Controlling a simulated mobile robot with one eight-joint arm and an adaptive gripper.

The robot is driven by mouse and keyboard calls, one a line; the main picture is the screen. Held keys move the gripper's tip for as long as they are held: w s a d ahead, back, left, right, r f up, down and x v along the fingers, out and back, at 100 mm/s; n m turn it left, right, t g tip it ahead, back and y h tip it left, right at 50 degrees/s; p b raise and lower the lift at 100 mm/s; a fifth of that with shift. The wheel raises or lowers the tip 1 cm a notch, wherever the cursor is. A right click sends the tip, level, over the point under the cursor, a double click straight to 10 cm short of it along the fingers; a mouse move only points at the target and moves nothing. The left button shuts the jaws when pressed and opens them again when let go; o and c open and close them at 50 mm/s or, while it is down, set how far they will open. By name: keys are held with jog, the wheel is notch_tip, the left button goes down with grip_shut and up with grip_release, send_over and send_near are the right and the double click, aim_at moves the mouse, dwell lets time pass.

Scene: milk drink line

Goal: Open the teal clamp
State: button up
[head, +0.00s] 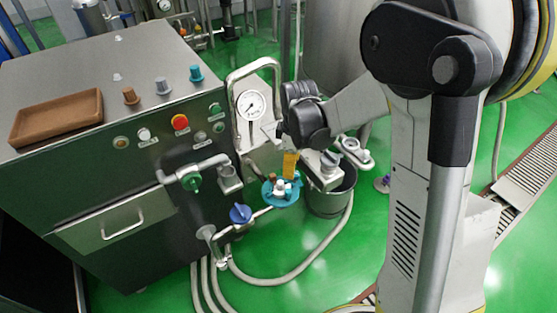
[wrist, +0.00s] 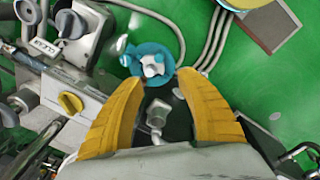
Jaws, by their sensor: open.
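The teal clamp (head: 270,195) shows in the head view as a round teal piece with small white, brown and teal parts on top. It sits low, to the right of the steel cabinet, near the end of a pipe. In the wrist view the clamp (wrist: 133,61) is a teal round with a pale, wing-like part in its middle. My gripper (wrist: 161,80) is open and empty, its two yellow fingers spread, with the clamp just beyond the fingertips. In the head view my gripper (head: 291,164) is right above the clamp. I cannot tell whether they touch.
A blue valve handle (head: 240,213) is left of the clamp, and a pressure gauge (head: 252,105) stands above it. A grey bucket (head: 332,207) is on the right. Hoses (head: 297,272) cross the green floor. The steel cabinet (head: 130,160) fills the left.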

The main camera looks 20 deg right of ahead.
jog(key=n+g, duration=0.1)
jog(key=n, duration=0.1)
send_over(289, 191)
notch_tip(289, 191, down, 6)
jog(key=shift+w+f, duration=0.1)
notch_tip(289, 191, down, 10)
jog(key=b, duration=0.3)
jog(key=shift+f+b, duration=0.2)
jog(key=shift+b, duration=0.1)
grip_shut()
